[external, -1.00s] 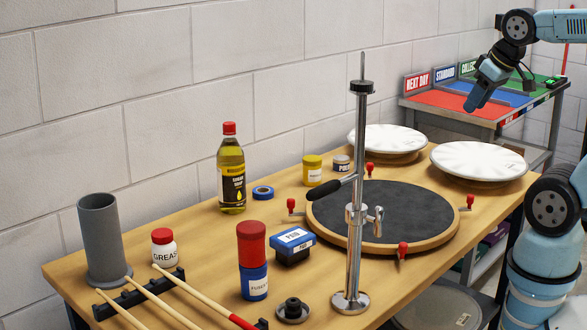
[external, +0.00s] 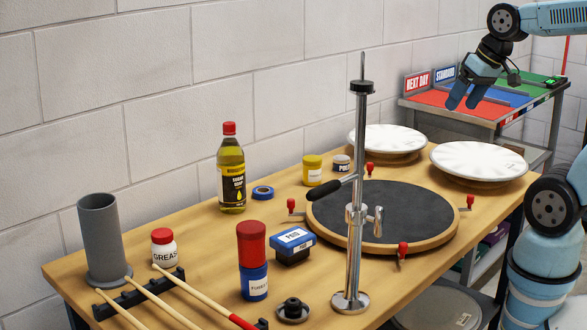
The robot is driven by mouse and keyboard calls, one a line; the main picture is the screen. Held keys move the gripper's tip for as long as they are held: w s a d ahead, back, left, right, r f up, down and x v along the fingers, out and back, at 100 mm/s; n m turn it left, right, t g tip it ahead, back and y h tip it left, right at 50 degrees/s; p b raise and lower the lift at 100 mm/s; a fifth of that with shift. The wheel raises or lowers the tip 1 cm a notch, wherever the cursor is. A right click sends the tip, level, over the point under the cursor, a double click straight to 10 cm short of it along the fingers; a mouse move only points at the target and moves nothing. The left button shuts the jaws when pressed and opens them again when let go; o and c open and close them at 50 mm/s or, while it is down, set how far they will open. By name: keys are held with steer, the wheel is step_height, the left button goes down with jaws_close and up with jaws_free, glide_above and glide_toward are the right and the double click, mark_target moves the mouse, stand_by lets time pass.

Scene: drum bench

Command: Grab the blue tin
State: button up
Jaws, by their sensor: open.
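A small boxy tin with a blue lid (external: 294,240), a white label and a dark lower part stands on the wooden bench, left of the metal stand. A tall cylinder (external: 253,279), blue below and red above, stands just in front of it. A small blue ring (external: 263,192) lies behind, beside the oil bottle. I cannot tell for sure which blue item is the task's tin. My gripper (external: 464,102) is open and empty, high at the upper right in front of the sorting trays, far from all of these.
The chrome stand (external: 351,255) rises tall beside the boxy tin, with a round black pad (external: 398,208) behind it. Oil bottle (external: 231,175), grease jar (external: 164,249), grey tube (external: 101,242) and drumsticks (external: 169,304) fill the left side. White drumheads (external: 478,160) lie at the far end.

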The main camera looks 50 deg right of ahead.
steer(key=w+a+f+m+y, duration=0.1)
steer(key=w+a+m+y, duration=0.15)
steer(key=w, duration=0.45)
steer(key=w+a+m+y, duration=0.1)
steer(key=w+m+y, duration=0.1)
steer(key=w+m, duration=0.3)
steer(key=m+t+h, duration=0.1)
steer(key=m+t, duration=0.7)
steer(key=m, duration=1.5)
glide_above(344, 162)
steer(key=d, duration=0.3)
step_height(344, 162, down, 26)
steer(key=shift+s+f, duration=0.25)
steer(key=shift+f, duration=0.6)
steer(key=shift+s+f, duration=0.2)
steer(key=shift+f, duration=0.65)
step_height(344, 162, down, 3)
steer(key=shift+w+a+f, duration=0.1)
steer(key=shift+w+f, duration=0.05)
steer(key=shift+f, duration=0.05)
steer(key=shift+w+a+f, duration=0.1)
steer(key=shift+w+a, duration=0.1)
steer(key=shift+w, duration=0.35)
steer(key=shift+w+a+f, duration=0.2)
steer(key=shift+w+f, duration=0.05)
steer(key=shift+w, duration=0.35)
